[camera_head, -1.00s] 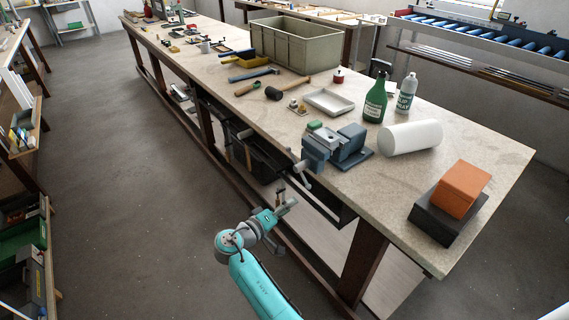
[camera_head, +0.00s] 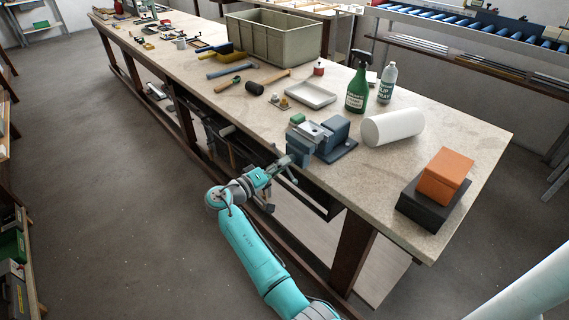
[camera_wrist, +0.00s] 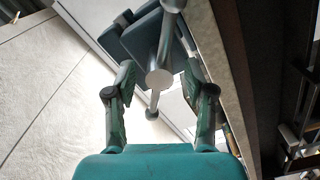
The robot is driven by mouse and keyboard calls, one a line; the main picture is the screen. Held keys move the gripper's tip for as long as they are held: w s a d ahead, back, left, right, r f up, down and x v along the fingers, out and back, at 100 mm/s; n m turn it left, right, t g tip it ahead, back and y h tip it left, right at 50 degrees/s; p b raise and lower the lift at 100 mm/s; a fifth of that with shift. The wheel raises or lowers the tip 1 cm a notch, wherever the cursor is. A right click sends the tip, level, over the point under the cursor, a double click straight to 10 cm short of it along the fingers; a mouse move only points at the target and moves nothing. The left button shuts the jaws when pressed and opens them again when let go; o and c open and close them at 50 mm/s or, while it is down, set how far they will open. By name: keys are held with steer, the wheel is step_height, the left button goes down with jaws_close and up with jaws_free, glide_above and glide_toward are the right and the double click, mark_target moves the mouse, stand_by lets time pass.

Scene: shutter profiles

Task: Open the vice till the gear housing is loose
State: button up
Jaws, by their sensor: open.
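The blue-grey vice (camera_head: 331,140) is fixed at the front edge of the workbench. A light grey piece (camera_head: 313,131), perhaps the gear housing, sits at its jaws; I cannot tell how tightly. In the wrist view the vice's round screw end (camera_wrist: 159,78) and its metal handle bar (camera_wrist: 170,38) lie between my fingers, with the blue vice body (camera_wrist: 146,40) behind. My gripper (camera_wrist: 160,88) is open around the screw end, with gaps on both sides. In the head view my gripper (camera_head: 284,165) is just in front of the vice.
An orange block (camera_head: 446,176) rests on a dark box at the right. The floor in front is clear.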

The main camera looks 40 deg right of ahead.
steer(key=shift+d, duration=1)
jaws_close()
